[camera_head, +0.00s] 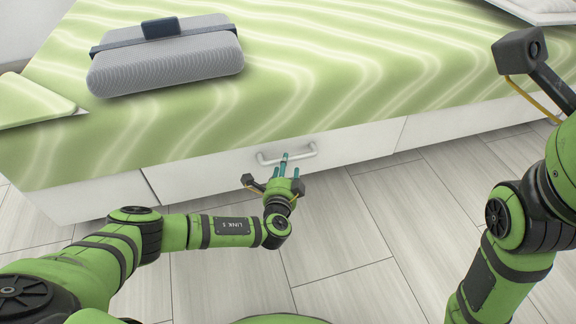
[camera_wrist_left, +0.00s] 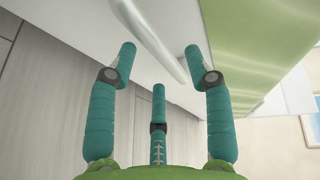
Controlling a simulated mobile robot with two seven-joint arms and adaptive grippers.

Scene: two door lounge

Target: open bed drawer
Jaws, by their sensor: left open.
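The bed's white drawer (camera_head: 220,173) is in the bed base below the green cover, and its front looks flush with the panels beside it. A pale bar handle (camera_head: 287,154) runs across the drawer front. My left gripper (camera_head: 284,163) is at the handle, with teal fingers reaching up to it. In the left wrist view the left gripper (camera_wrist_left: 158,65) is open, its fingers spread apart around the handle bar (camera_wrist_left: 150,38). I cannot tell whether any finger touches the bar. My right gripper is out of view; only part of that arm shows at the right.
The bed (camera_head: 330,75) has a green wavy cover that hangs over the base. A grey ribbed bag-like item (camera_head: 165,65) lies on top. More white panels (camera_head: 455,120) flank the drawer. The light plank floor (camera_head: 345,225) before the drawer is clear apart from my arms.

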